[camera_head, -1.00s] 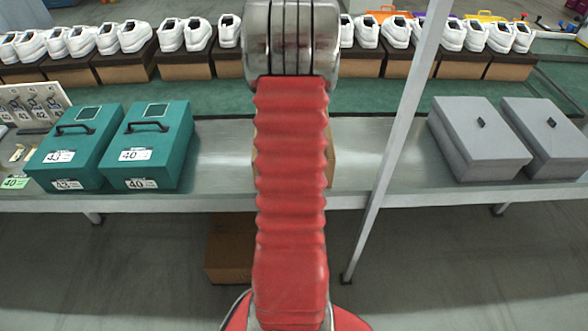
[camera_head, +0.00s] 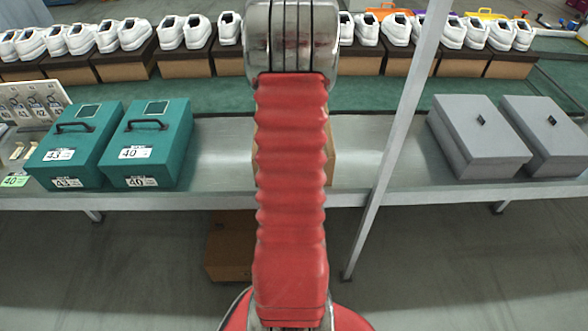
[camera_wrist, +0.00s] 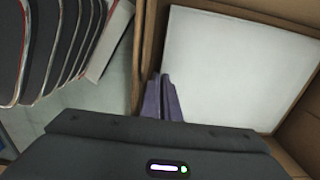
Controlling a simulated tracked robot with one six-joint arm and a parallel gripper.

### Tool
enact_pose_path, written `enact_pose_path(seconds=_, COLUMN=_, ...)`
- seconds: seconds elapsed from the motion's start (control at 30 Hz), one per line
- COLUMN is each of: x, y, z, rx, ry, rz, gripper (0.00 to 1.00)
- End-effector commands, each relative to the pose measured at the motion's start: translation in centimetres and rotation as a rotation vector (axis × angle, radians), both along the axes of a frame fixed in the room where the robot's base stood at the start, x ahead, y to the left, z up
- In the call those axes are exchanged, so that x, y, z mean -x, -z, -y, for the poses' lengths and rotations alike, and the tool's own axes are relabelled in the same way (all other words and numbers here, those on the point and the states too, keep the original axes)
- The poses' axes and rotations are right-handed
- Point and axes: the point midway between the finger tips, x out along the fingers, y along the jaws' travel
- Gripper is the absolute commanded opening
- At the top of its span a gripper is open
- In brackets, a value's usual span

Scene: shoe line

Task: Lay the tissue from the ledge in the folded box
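In the wrist view a flat white sheet, the tissue (camera_wrist: 235,65), fills most of the open brown cardboard box (camera_wrist: 150,45), lying level with or inside its walls. My gripper (camera_wrist: 162,80) has purple fingers close together at the sheet's left edge, beside the box's left wall. They look shut on that edge; the exact contact is too small to see clearly. In the head view my arm hides the gripper and tissue; only a side of the brown box (camera_head: 330,155) shows behind the red sleeve.
Two teal boxes (camera_head: 152,145) stand on the metal bench at left, two grey boxes (camera_head: 480,140) at right. A slanted post (camera_head: 385,180) crosses the bench. White shoes (camera_head: 133,34) line the back. Several dark, curved, red-edged pieces (camera_wrist: 65,40) are left of the box in the wrist view.

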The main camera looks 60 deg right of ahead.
Motion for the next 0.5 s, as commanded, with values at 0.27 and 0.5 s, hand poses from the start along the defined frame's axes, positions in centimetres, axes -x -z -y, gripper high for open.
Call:
enact_pose_path(seconds=0.27, x=0.00, y=0.27, z=-0.01, rx=0.000, ry=0.000, rz=0.000, gripper=0.03)
enact_pose_path(seconds=0.5, x=0.01, y=0.26, z=-0.02, rx=0.000, ry=0.000, rz=0.000, gripper=0.20)
